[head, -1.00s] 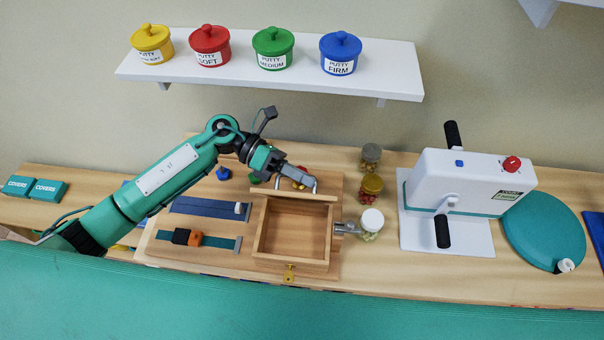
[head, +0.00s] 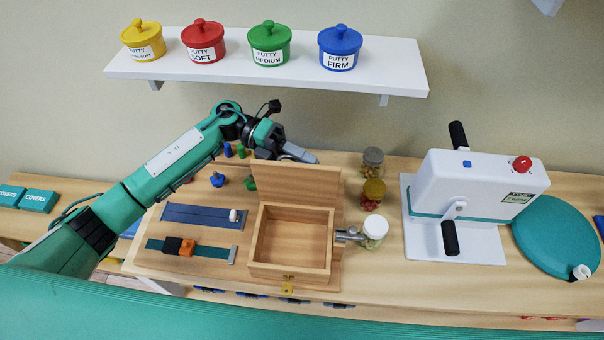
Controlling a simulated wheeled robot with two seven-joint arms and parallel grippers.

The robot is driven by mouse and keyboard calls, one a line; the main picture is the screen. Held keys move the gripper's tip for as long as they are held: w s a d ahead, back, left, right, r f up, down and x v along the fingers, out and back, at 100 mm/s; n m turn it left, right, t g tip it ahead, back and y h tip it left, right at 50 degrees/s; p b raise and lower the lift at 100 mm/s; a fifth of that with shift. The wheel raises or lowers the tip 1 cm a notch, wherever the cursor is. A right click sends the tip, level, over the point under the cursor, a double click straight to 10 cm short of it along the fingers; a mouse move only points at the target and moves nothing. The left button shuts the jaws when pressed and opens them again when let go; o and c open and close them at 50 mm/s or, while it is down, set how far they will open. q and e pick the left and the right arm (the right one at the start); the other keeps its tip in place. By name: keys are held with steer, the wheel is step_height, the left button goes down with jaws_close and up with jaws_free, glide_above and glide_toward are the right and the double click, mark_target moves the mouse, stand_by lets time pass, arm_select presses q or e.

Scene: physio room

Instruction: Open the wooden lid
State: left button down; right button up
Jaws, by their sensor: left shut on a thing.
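The wooden lid (head: 296,186) stands up at the back edge of the open wooden box (head: 333,252), its inner face showing and leaning back. The box is empty, with a brass latch (head: 287,287) at its front. My left gripper (head: 306,156) is at the lid's top edge, partly behind it, and is shut on the lid. The exact contact is hidden behind the lid.
A blue strip (head: 200,215) and a teal strap (head: 212,254) lie left of the box. Several small jars (head: 375,226) stand close to its right, before a white crank machine (head: 470,190). A shelf (head: 395,70) with putty tubs is above.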

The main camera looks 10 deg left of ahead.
arm_select(q)
steer(key=w+n+b, duration=0.1)
steer(key=w+f, duration=0.1)
steer(key=w+n+b, duration=0.1)
steer(key=shift+w+f+n+g+h+b, duration=0.15)
steer(key=shift+f+n+g+h+b, duration=0.15)
steer(key=shift+g+h+b, duration=0.1)
steer(key=c, duration=1.5)
jaws_free()
steer(key=shift+a, duration=0.15)
